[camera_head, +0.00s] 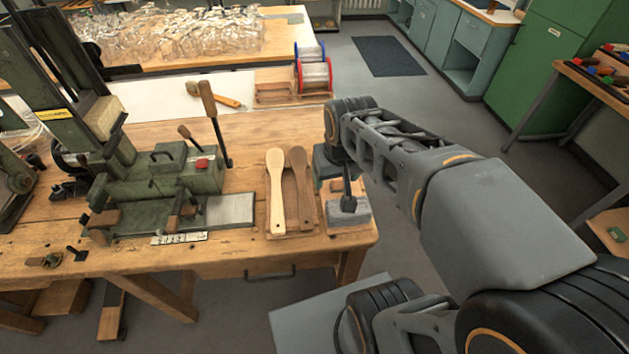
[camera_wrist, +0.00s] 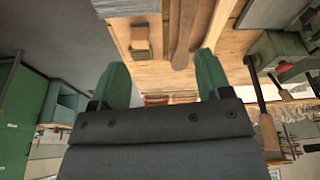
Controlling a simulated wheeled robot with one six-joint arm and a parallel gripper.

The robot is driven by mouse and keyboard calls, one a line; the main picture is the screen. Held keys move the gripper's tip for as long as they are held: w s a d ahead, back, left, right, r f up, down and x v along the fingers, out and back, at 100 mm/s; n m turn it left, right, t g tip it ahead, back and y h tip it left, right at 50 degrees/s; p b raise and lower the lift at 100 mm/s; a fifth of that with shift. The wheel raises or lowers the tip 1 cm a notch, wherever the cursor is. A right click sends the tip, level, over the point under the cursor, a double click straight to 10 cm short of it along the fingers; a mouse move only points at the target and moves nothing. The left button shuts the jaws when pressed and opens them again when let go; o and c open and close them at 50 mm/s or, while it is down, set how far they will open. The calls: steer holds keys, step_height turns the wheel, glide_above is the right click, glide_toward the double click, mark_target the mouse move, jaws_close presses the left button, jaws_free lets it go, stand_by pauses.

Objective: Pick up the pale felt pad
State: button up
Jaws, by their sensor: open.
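A pale grey block that looks like the felt pad (camera_head: 343,214) lies at the table's front right corner, partly hidden by my arm in the head view. A grey slab, seemingly the same pad, is cut off at the top of the wrist view (camera_wrist: 127,6). My gripper (camera_wrist: 162,63) is open and empty, its two green fingers spread above the table's right end. In the head view my gripper (camera_head: 334,175) is partly hidden by my wrist and stands just behind the pad. I cannot tell its height above the pad.
A small tan block (camera_wrist: 140,40) lies near the grey slab. Two wooden paddles (camera_head: 276,190) lie left of the pad. A green machine (camera_head: 165,175) with an upright lever stands further left. Open floor (camera_head: 450,130) lies right of the table.

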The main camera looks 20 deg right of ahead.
steer(key=shift+o, duration=0.7)
steer(key=w+d+f+g+b, duration=0.1)
steer(key=w+d+f+b, duration=0.1)
steer(key=w, duration=0.4)
steer(key=shift+w+d+f+m, duration=0.25)
steer(key=shift+d+f+m, duration=0.2)
steer(key=shift+d, duration=0.1)
steer(key=g+b, duration=0.2)
steer(key=b, duration=0.1)
glide_above(338, 183)
step_height(338, 183, down, 4)
steer(key=shift+m, duration=0.35)
steer(key=f, duration=0.5)
steer(key=w+d+f+b, duration=0.1)
steer(key=f, duration=0.1)
steer(key=shift+f, duration=0.25)
steer(key=shift+w+a+f, duration=0.1)
steer(key=shift+f, duration=1.4)
steer(key=shift+w+f, duration=0.1)
steer(key=shift+f, duration=1.4)
steer(key=c, duration=1)
